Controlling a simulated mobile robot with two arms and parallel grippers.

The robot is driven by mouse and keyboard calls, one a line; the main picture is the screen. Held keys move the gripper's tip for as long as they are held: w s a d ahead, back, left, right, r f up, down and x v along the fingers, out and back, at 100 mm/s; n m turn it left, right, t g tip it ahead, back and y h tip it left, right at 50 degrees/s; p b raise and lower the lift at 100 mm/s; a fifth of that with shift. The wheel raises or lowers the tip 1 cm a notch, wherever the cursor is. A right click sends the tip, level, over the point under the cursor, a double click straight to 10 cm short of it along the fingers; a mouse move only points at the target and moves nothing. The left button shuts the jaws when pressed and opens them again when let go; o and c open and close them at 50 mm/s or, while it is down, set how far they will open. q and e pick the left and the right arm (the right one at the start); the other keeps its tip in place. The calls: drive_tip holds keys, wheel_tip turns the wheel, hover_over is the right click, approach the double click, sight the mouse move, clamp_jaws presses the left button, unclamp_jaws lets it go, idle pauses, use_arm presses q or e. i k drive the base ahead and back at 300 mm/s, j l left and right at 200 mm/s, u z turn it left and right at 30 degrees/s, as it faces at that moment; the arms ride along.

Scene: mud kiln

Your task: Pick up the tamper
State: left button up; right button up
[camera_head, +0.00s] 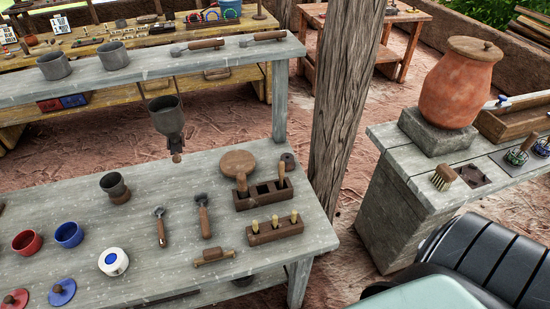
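I cannot tell for sure which thing is the tamper. A brown wooden rack (262,193) with square slots stands at the right of the grey table (150,270). A round wooden head (238,163) shows at its left end, and a wooden handle (281,173) stands upright in its right part. A dark metal cup on a wooden foot (115,189) stands at the left. Two wooden-handled tools (161,228) (204,217) lie between them. Neither gripper is in view.
A wooden post (342,100) rises beside the table's right edge. A block with pale pegs (275,230) and a small wooden roller (212,256) lie in front of the rack. A funnel (167,117) hangs behind. A stone counter (400,190) with a clay jar (460,85) stands right.

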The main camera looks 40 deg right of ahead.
sight(242, 178)
drive_tip(key=z, duration=0.8)
drive_tip(key=u, duration=1.2)
drive_tip(key=j+z, duration=0.1)
drive_tip(key=z, duration=1.15)
